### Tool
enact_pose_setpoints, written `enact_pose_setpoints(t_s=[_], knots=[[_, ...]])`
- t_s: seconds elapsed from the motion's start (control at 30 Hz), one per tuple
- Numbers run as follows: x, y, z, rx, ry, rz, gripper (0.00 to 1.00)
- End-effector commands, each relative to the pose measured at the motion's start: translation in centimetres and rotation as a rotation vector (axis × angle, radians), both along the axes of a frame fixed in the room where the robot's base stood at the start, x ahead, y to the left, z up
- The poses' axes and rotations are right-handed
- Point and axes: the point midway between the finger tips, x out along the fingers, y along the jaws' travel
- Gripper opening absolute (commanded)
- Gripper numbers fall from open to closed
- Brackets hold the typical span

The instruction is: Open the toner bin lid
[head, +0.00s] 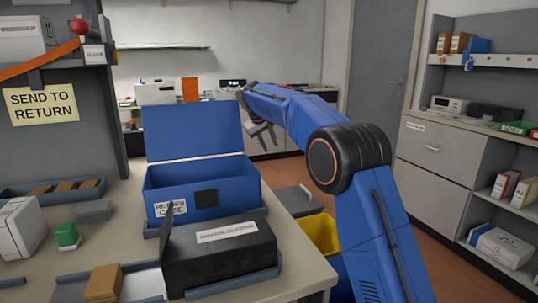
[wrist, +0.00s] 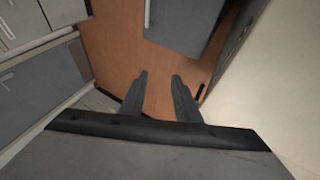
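A yellow bin (head: 318,232) stands beyond the right edge of the worktable, partly hidden behind my arm. A grey flat panel (head: 294,200) lies beside it; I cannot tell whether this is its lid. My gripper (head: 262,137) is raised in the air behind and right of the blue case, well apart from the bin. In the wrist view my gripper (wrist: 160,85) points down over the brown floor, with its two fingers apart and nothing between them. A dark grey panel (wrist: 185,22) shows past the fingertips, not touched.
A blue case (head: 215,188) with its lid raised stands on the worktable (head: 120,232). A black cartridge box (head: 218,257) lies in front of it. Grey drawer cabinets (head: 440,150) stand at the right. Open floor (head: 420,225) lies between them and my arm.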

Motion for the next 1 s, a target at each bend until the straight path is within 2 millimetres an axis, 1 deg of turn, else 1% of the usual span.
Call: enact_pose_setpoints(t_s=[0.1, 0.2, 0.57, 0.67, 0.77, 0.87, 1.0], knots=[[0.1, 0.0, 1.3, 0.0, -0.001, 0.0, 0.29], [0.0, 0.0, 1.8, -0.001, 0.002, 0.0, 0.29], [0.0, 0.0, 2.0, 0.001, 0.001, 0.0, 0.29], [-0.5, -0.5, 2.4, 0.003, 0.002, -0.002, 0.29], [-1.9, -1.8, 3.2, 0.015, 0.006, -0.008, 0.29], [-4.1, -3.7, 4.2, 0.032, 0.011, -0.016, 0.29], [-8.0, -6.7, 5.5, 0.06, 0.021, -0.03, 0.29]])
